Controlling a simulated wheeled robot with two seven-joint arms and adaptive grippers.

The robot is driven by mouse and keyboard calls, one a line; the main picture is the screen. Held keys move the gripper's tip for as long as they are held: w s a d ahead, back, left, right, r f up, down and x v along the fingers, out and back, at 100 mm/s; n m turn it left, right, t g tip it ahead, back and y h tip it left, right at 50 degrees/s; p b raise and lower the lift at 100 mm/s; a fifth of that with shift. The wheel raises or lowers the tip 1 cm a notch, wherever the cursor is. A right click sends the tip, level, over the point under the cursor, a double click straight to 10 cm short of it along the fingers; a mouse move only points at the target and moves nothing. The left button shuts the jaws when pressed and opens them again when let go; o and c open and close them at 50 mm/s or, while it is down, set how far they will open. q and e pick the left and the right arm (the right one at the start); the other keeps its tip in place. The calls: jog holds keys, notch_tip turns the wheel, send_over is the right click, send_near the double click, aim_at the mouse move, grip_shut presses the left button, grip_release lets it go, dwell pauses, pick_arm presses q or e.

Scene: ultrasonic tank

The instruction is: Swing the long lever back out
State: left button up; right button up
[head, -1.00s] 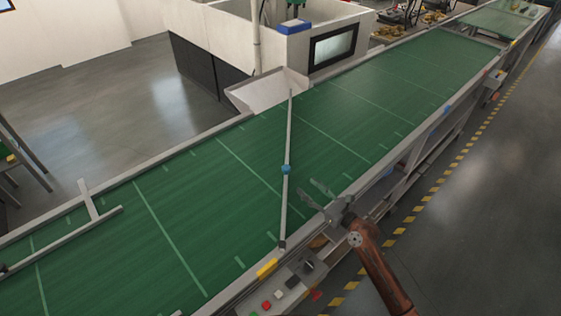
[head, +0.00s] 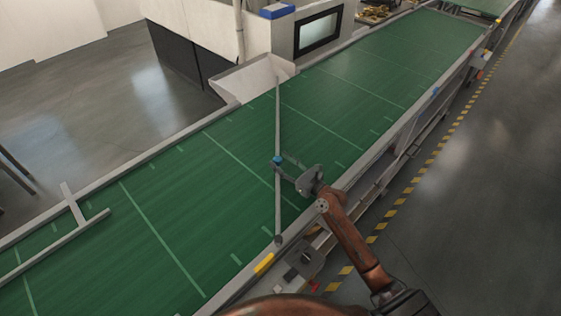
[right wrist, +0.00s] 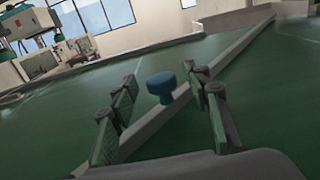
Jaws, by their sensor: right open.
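The long lever (head: 278,205) is a thin grey bar lying across the green conveyor belt, from a dark pivot (head: 278,240) at the near rail to the chute at the far rail. A blue knob (head: 277,159) stands on it about midway. My right gripper (head: 284,164) is open at the knob, reaching in from the near side. In the right wrist view the blue knob (right wrist: 162,86) stands between the two spread fingers, with gaps on both sides, and the bar runs diagonally beneath it. My left gripper is not in view.
A grey metal chute (head: 250,80) opens at the far rail. A shorter T-shaped bar (head: 62,240) lies over the belt at left. A control box (head: 305,260) and a yellow block (head: 264,263) are on the near rail. The belt is otherwise clear.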

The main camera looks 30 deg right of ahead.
jog(key=shift+w, duration=0.25)
jog(key=shift+c, duration=0.6)
grip_shut()
